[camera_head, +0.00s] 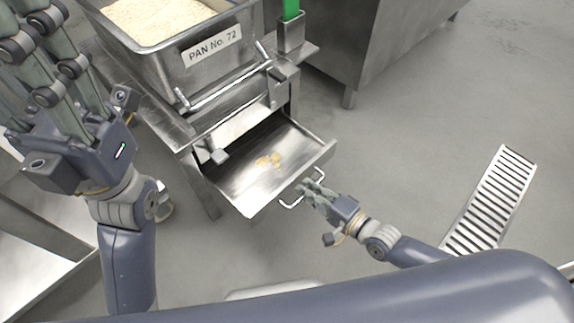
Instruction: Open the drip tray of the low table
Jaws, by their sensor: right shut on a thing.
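The low table (187,133) is a steel stand with a pan of rice on top. Its drip tray (240,180) is pulled out at the front and shows a shiny floor with a few yellowish scraps. The tray's wire handle (289,204) is on its front wall. My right gripper (310,190) is shut on this handle and hides part of it. My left gripper (45,55) is raised at the upper left, apart from the tray. Its fingertips are cut off by the picture edge, so I cannot tell how far it is open.
The rice pan (185,60) is labelled "PAN No. 72". A green-handled tool (291,10) stands in a steel holder (291,35) beside it. A steel cabinet (350,40) is behind. A floor grate (490,200) is at right. The floor between is clear.

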